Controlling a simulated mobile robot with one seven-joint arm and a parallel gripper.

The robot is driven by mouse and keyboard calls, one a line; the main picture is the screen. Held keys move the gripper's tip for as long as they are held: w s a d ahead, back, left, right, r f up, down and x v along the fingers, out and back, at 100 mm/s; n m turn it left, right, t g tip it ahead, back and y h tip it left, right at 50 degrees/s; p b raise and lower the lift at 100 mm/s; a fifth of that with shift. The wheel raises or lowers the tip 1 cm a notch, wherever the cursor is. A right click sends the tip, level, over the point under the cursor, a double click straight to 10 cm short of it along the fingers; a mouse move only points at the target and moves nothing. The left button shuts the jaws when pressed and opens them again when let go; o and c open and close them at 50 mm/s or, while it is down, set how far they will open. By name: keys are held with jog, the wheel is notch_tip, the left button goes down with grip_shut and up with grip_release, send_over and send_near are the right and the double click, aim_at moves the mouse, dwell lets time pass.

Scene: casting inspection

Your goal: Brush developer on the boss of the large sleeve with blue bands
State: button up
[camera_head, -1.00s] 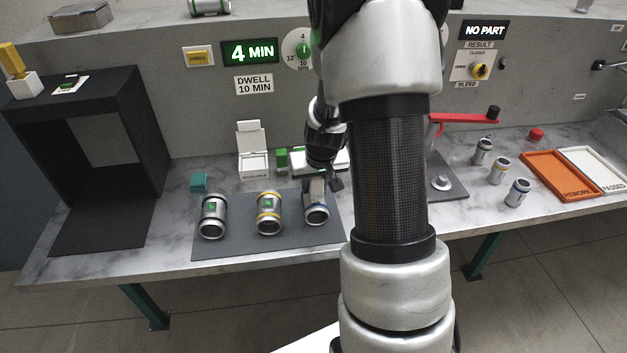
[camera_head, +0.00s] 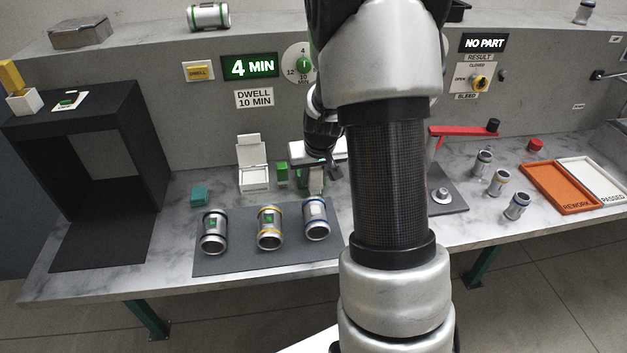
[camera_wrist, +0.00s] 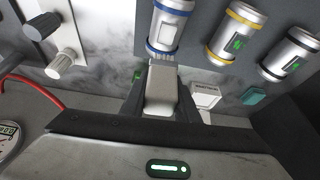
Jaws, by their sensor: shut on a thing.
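The large sleeve with blue bands (camera_head: 316,221) lies at the right end of the dark mat and shows at the top of the wrist view (camera_wrist: 168,28). Its boss (camera_wrist: 167,36) has a pale, whitish face, unlike the green patches on the two sleeves beside it. My gripper (camera_head: 322,172) is behind this sleeve, toward the wall. It is shut on a pale, blocky thing (camera_wrist: 160,88), seemingly the brush, whose tip is near the sleeve's end in the wrist view. I cannot tell whether they touch.
A white open box (camera_head: 252,172), a green block (camera_head: 282,172) and a teal block (camera_head: 199,196) stand behind. Several small sleeves, an orange tray (camera_head: 559,187) and a white tray lie right.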

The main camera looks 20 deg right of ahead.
jog(key=shift+r+p, duration=0.85)
jog(key=shift+r, duration=0.8)
